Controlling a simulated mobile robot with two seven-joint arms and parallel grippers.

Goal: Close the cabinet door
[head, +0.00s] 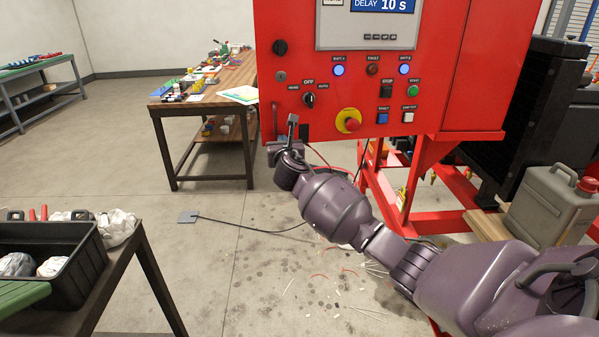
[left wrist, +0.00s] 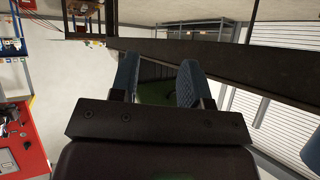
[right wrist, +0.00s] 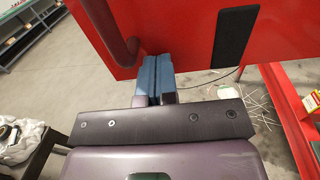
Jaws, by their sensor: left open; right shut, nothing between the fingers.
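The red cabinet door (head: 320,72) fills the upper middle of the head view, with a display, lamps, switches and a yellow-collared red stop button on its face. A bar handle (right wrist: 115,35) stands near its edge in the right wrist view. My right gripper (head: 291,128) is at the door's lower left corner in the head view. In the right wrist view its blue fingers (right wrist: 154,68) are shut and empty, beside the handle and close to the red face; contact cannot be told. My left gripper (left wrist: 158,70) is open, outside the head view and away from the door.
A workbench (head: 215,82) with parts stands behind the door at left. A black crate (head: 85,268) sits on a table at lower left. A grey jerrycan (head: 548,210) stands at right beside the red frame (head: 400,205). A cable crosses the floor.

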